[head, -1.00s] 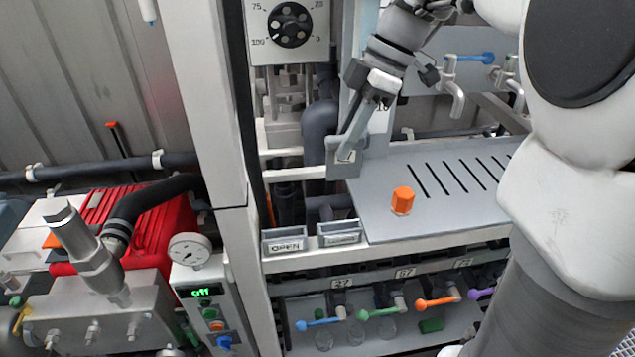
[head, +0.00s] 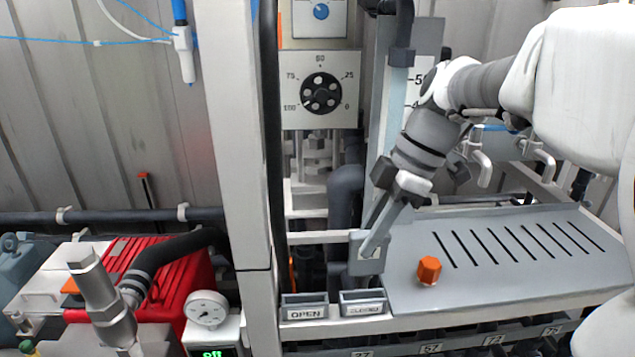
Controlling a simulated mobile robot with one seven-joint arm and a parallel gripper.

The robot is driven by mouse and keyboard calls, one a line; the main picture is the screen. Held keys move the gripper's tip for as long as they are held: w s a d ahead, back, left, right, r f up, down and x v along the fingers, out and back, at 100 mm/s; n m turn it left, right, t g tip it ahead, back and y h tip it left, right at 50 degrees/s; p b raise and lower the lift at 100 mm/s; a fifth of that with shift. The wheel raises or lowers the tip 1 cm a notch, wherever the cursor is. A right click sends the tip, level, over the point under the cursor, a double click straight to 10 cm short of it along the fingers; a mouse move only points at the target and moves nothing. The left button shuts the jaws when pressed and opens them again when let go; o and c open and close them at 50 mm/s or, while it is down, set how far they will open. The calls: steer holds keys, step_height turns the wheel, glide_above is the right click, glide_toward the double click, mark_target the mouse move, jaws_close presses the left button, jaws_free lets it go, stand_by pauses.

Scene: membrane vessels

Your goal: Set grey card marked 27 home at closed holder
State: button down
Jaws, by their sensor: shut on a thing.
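My gripper (head: 368,246) is shut on the grey card (head: 366,267) and points down at the front left of the grey panel. The number on the card cannot be read. The card hangs a little above the closed holder (head: 364,304), a small grey open-topped box whose label is blurred. Card and holder look apart. No card shows in either holder.
The slotted grey panel (head: 500,280) lies right of the holders, with an orange knob (head: 429,270) near its left end. A white upright post (head: 238,150) stands left. A dial (head: 321,93) sits behind. Grey pipes (head: 345,195) run behind the gripper.

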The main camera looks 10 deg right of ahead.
mark_target(366, 274)
steer(key=shift+f+b, duration=2.9)
steer(key=shift+f, duration=1.25)
steer(key=shift+f+b, duration=0.2)
steer(key=shift+b, duration=0.1)
steer(key=c, duration=0.7)
jaws_free()
steer(key=shift+o, duration=0.2)
steer(key=p+v, duration=0.1)
steer(key=v, duration=1.6)
steer(key=shift+d+r+p, duration=0.15)
steer(key=shift+p, duration=0.25)
steer(key=shift+s, duration=0.15)
